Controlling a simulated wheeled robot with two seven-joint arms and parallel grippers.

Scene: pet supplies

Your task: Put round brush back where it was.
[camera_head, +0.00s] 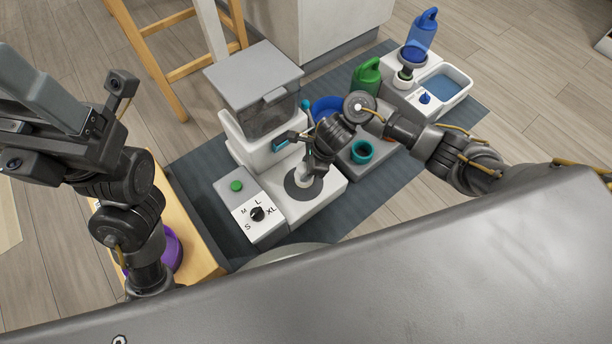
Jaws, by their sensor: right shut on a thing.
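My right gripper (310,168) reaches in from the right and points down over the white base of the feeder (322,188). It is shut on a small pale piece (302,179), which I take to be part of the round brush; the fingers and wrist hide most of it. Below it is a dark grey round disc (291,191) on the base. I cannot tell whether the disc belongs to the brush or to the base. My left arm stands at the left; its fingertips are not in view.
The feeder's clear grey-lidded hopper (255,85) stands close behind my right gripper. A control box with a dial (257,213) is left of it. A teal ring (361,151), green jug (367,76) and water dispenser (445,85) are to the right. A purple object (172,250) is at lower left.

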